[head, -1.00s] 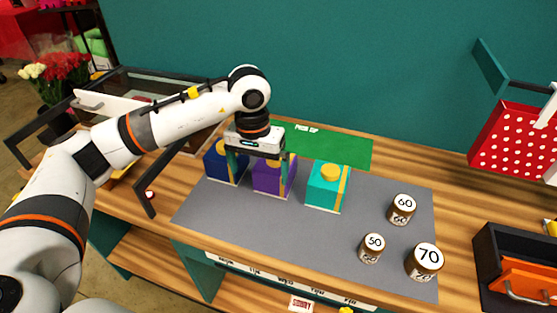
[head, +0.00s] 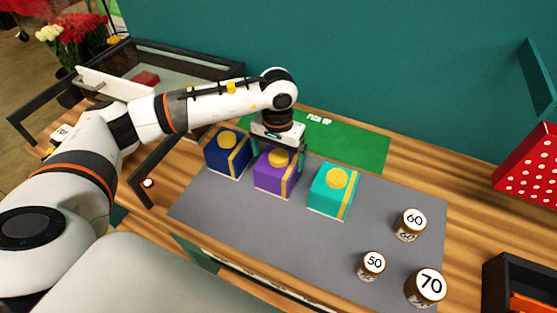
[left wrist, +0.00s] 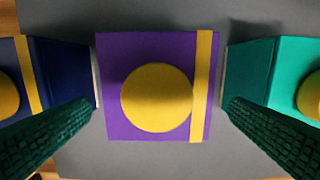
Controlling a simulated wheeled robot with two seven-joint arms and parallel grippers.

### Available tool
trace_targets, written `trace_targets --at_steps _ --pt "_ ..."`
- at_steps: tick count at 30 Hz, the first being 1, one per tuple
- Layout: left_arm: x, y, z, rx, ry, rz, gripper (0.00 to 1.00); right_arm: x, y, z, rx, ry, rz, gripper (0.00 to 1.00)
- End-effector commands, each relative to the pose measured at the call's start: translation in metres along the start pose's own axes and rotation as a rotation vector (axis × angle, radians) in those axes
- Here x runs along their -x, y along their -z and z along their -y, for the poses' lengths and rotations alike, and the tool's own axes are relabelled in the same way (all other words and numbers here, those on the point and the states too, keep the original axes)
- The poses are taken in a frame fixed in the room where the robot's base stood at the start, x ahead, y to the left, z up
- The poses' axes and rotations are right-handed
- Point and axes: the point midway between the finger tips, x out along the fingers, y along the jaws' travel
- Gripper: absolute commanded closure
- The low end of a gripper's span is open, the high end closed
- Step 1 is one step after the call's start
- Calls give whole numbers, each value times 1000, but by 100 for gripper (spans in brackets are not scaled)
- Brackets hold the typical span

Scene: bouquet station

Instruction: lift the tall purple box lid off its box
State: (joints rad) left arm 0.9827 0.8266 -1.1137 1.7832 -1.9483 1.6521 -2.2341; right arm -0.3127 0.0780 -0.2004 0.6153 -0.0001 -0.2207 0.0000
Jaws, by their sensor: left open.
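The purple box lid (head: 264,164) is on its box on the grey mat, between a blue box (head: 220,160) and a teal box (head: 325,193). It has a round yellow knob and a yellow stripe. In the left wrist view the purple lid (left wrist: 112,60) is seen from above, centred between the fingers. My left gripper (head: 275,150) is open above and just behind the purple box in the head view, with a finger to each side. In the left wrist view its green fingers (left wrist: 160,120) stand apart from the lid. My right gripper is not in view.
Jars marked 60 (head: 409,226), 50 (head: 371,267) and 70 (head: 426,288) stand on the right of the grey mat (head: 290,240). A green mat (head: 350,146) lies behind the boxes. A black tray (head: 515,285) is at the right. The mat's front middle is clear.

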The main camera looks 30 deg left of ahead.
Motion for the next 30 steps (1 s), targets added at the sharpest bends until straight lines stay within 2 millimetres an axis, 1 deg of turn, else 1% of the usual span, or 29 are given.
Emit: trace_targets --at_steps 5,9,12,15,22,28,30 --pt "-11 0 -1 2 -1 -4 0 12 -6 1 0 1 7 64" --pt "-30 0 -2 2 0 -6 0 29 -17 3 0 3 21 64" --pt "-45 -1 -2 2 1 -4 0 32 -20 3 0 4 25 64" --pt "-54 -1 -2 0 1 -2 0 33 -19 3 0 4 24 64" --pt "-56 -2 -2 0 1 0 0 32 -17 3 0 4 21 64" --pt "-56 -2 -2 0 1 0 33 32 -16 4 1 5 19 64" --pt "-56 -2 -2 0 1 1 34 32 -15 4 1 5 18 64"
